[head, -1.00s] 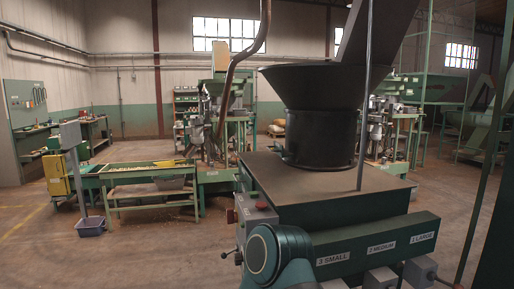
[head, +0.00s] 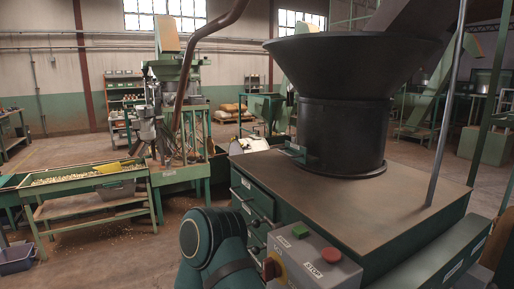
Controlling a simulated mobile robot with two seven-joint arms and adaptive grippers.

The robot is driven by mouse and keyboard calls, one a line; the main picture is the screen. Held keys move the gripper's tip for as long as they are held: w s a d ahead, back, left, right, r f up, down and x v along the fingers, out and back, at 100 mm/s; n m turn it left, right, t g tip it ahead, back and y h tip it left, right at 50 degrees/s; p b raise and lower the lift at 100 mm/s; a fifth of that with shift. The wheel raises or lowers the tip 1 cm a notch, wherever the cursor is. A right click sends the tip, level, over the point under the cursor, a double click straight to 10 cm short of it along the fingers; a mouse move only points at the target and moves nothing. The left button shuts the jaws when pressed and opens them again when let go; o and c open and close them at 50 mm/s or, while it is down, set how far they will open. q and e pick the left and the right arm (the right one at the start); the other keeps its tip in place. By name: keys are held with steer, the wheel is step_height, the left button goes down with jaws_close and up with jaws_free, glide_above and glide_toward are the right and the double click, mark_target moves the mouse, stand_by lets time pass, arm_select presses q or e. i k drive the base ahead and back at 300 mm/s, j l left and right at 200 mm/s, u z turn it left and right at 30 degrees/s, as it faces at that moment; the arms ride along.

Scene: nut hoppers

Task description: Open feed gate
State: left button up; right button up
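A large black hopper (head: 342,125) stands on the brown top (head: 300,185) of a green machine, close in front of me at the right. A small green fitting (head: 294,150) sits low on the hopper's left side; I cannot tell whether it is the feed gate or whether it is open. A dark green rounded link of my arm (head: 208,243) is at the bottom centre, in front of the machine's side. Neither of my grippers is in view.
A grey control box (head: 312,262) with a green button (head: 300,231), a red button (head: 331,254) and a red knob (head: 270,268) is on the machine's near corner. A green table (head: 95,205) with nuts stands left, a blue-grey bin (head: 15,258) beside it. Floor between is clear.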

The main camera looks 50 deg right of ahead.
mark_target(297, 152)
steer(key=i, duration=1.45)
steer(key=i+z, duration=0.35)
steer(key=z, duration=0.15)
steer(key=i+j+z, duration=0.2)
steer(key=z, duration=0.3)
steer(key=i+z, duration=0.1)
steer(key=z, duration=1.5)
